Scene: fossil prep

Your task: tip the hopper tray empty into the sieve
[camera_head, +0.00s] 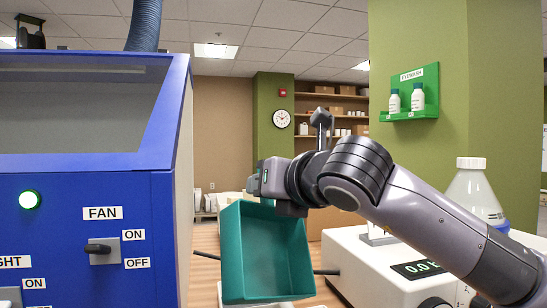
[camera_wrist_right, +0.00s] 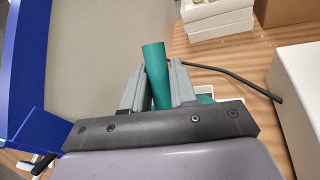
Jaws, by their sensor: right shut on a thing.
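The hopper tray (camera_head: 265,255) is a teal, square, deep tray in the middle of the head view. It is steeply tilted, its open side facing the camera, and its visible inside looks empty. My right gripper (camera_head: 256,182) is at the tray's upper edge. In the right wrist view a teal upright part of the tray (camera_wrist_right: 154,65) stands between the two grey fingers of my right gripper (camera_wrist_right: 157,85), which are shut on it. I cannot make out the sieve in either view. My left gripper is not in view.
A blue cabinet (camera_head: 85,235) with a window and fan switch fills the left. A white scale (camera_head: 370,262) with a green display and a white-capped bottle (camera_head: 474,190) stand at the right. A green eyewash shelf (camera_head: 414,97) hangs on the pillar.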

